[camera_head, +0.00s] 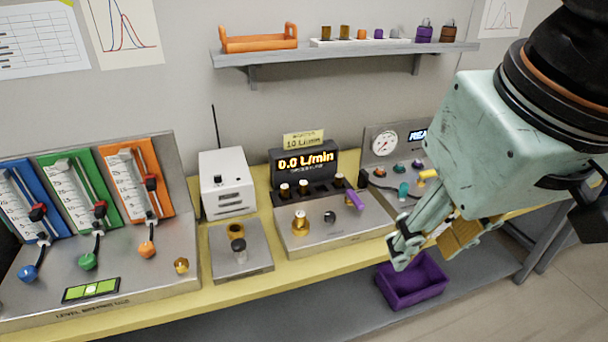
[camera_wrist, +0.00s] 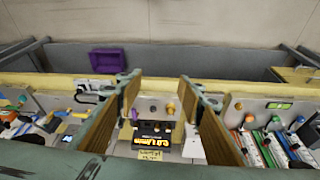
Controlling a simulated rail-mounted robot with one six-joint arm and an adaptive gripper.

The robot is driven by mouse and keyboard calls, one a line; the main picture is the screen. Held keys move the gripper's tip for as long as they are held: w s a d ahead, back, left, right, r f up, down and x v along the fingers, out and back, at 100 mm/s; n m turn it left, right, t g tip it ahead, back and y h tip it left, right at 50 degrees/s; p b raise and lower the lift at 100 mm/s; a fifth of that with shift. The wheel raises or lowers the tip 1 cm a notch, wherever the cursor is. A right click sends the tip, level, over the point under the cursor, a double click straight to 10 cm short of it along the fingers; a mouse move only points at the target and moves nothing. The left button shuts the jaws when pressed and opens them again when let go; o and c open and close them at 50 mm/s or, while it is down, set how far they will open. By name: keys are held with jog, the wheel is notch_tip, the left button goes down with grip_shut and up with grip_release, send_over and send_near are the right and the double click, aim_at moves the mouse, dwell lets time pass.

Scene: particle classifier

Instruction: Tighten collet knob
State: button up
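No part is labelled as the collet knob, so I cannot tell for sure which one it is. A brass knob (camera_head: 300,223) stands upright on the flow box (camera_head: 318,245), left of a small black knob (camera_head: 330,217). The brass knob also shows in the wrist view (camera_wrist: 170,108). Another brass knob (camera_head: 181,265) sits on the right end of the level panel. My gripper (camera_head: 425,252) is in the air at the right, in front of the bench and apart from these knobs. In the wrist view its fingers (camera_wrist: 160,84) are spread with nothing between them.
The flow display (camera_head: 306,160) reads 0.0 L/min. A purple lever (camera_head: 355,199) sticks up at the box's right. A small grey block (camera_head: 240,262) with a black-topped part stands left of it. A purple bin (camera_head: 412,285) is below. A shelf (camera_head: 345,53) hangs above.

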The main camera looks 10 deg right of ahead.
jog(key=w+r+n+g+h+p, duration=0.15)
jog(key=w+n+p, duration=0.3)
jog(key=w, duration=0.95)
jog(key=n+g+h+p, duration=0.2)
jog(key=n+h+p, duration=0.1)
jog(key=n+p, duration=0.75)
send_over(330, 214)
jog(key=a+b, duration=0.2)
jog(key=a, duration=0.4)
notch_tip(330, 214, down, 19)
jog(key=n, duration=0.2)
jog(key=shift+w+d+f+g, duration=0.1)
jog(key=shift+f+g, duration=0.15)
jog(key=shift+f, duration=0.15)
jog(key=shift+b+x, duration=0.6)
jog(key=shift+x, duration=6.3)
